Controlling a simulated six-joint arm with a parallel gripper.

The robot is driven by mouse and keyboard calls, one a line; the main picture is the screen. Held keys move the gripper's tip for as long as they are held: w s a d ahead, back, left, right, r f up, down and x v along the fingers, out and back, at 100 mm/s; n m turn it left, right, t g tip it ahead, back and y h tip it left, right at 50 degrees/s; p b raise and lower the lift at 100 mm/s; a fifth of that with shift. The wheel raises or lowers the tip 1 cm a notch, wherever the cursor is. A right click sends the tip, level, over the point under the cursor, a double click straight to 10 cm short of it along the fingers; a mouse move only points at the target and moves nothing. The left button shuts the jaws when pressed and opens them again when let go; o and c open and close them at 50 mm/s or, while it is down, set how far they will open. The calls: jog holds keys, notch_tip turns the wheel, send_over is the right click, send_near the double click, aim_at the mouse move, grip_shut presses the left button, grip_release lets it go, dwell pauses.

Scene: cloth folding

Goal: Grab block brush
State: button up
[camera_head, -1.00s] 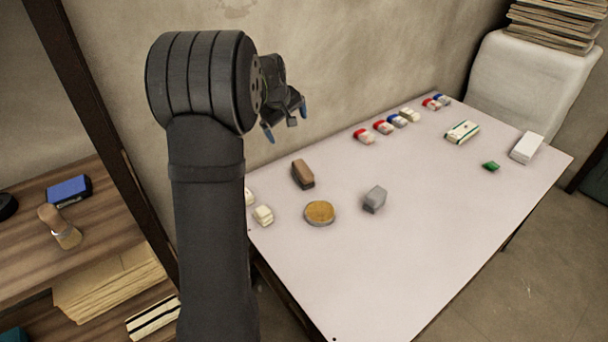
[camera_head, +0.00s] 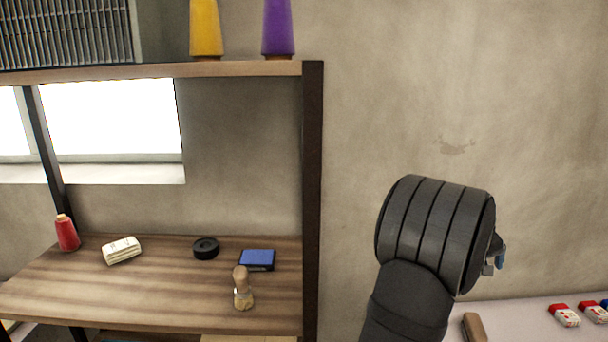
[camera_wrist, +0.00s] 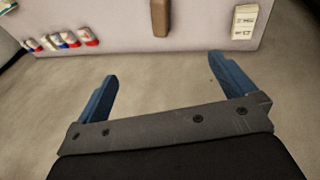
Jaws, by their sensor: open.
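A brown block-shaped brush (camera_head: 474,327) lies on the pale table at the bottom edge of the head view, partly cut off. It also shows at the top of the wrist view (camera_wrist: 160,18). Another brush (camera_head: 242,288), with a wooden handle and pale bristles, stands on the wooden shelf left of my arm. My gripper (camera_wrist: 163,68) is open and empty, its blue fingers wide apart. The brown brush lies beyond the fingertips, apart from them. In the head view my arm hides most of the gripper (camera_head: 499,262).
The shelf (camera_head: 150,300) also holds a blue-topped pad (camera_head: 257,259), a black roll (camera_head: 206,248), a white bundle (camera_head: 122,250) and a red spool (camera_head: 67,233). A dark post (camera_head: 313,200) stands between shelf and arm. Red-and-white erasers (camera_head: 564,315) lie on the table.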

jog(key=c, duration=0.6)
jog(key=shift+c, duration=0.2)
jog(key=m+t+y, duration=0.2)
jog(key=m+y, duration=0.1)
send_near(477, 325)
jog(key=x, duration=0.6)
jog(key=shift+w+d, duration=0.1)
jog(key=shift+x, duration=3.05)
jog(key=shift+f, duration=0.3)
jog(key=c, duration=1.1)
